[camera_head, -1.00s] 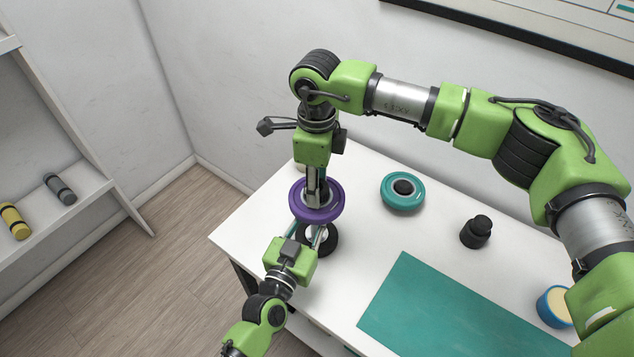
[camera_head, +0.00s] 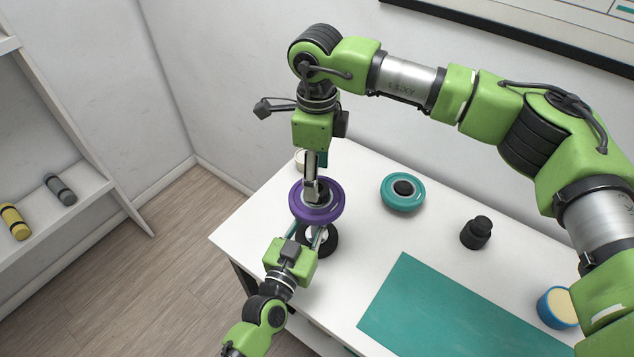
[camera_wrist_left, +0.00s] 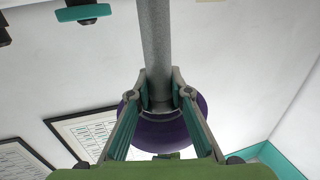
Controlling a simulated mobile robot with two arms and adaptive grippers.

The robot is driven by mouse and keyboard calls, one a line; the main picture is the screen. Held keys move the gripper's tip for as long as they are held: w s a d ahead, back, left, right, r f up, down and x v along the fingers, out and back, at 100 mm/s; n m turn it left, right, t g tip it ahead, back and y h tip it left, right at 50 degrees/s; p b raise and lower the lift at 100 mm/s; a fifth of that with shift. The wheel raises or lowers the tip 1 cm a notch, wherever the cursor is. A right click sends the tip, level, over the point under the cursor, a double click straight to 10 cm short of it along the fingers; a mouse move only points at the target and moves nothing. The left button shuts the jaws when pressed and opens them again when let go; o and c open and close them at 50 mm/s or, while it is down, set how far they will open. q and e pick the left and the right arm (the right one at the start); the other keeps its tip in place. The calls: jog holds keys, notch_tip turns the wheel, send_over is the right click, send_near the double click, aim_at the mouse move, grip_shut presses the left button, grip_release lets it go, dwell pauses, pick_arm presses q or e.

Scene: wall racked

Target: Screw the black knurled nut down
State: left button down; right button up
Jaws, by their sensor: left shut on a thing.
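A purple disc (camera_head: 332,209) with a dark hub sits high on a stand at the table's left end. The black knurled nut (camera_head: 322,192) seems to be the dark piece at its centre, partly hidden by my right gripper (camera_head: 312,194). That gripper points straight down from above, fingertips at the nut; I cannot tell whether they grip it. My left gripper (camera_head: 311,229) reaches in from below the disc. In the left wrist view its fingers (camera_wrist_left: 161,90) are shut on a grey upright post (camera_wrist_left: 154,40), the purple disc (camera_wrist_left: 160,132) just beyond them.
The white table (camera_head: 285,208) also carries a teal disc (camera_head: 415,197), a black stepped knob (camera_head: 476,233), a green mat (camera_head: 430,310) and a blue-rimmed round container (camera_head: 556,308). A shelf (camera_head: 85,200) with yellow and grey cylinders stands at left.

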notch_tip(320, 180, up, 8)
dwell(0.4)
pick_arm(q)
jog(key=c, duration=1.8)
grip_release()
jog(key=shift+s, duration=0.1)
jog(key=v, duration=1.1)
jog(key=shift+s+a, duration=0.2)
jog(key=shift+s, duration=0.15)
jog(key=shift+f, duration=0.1)
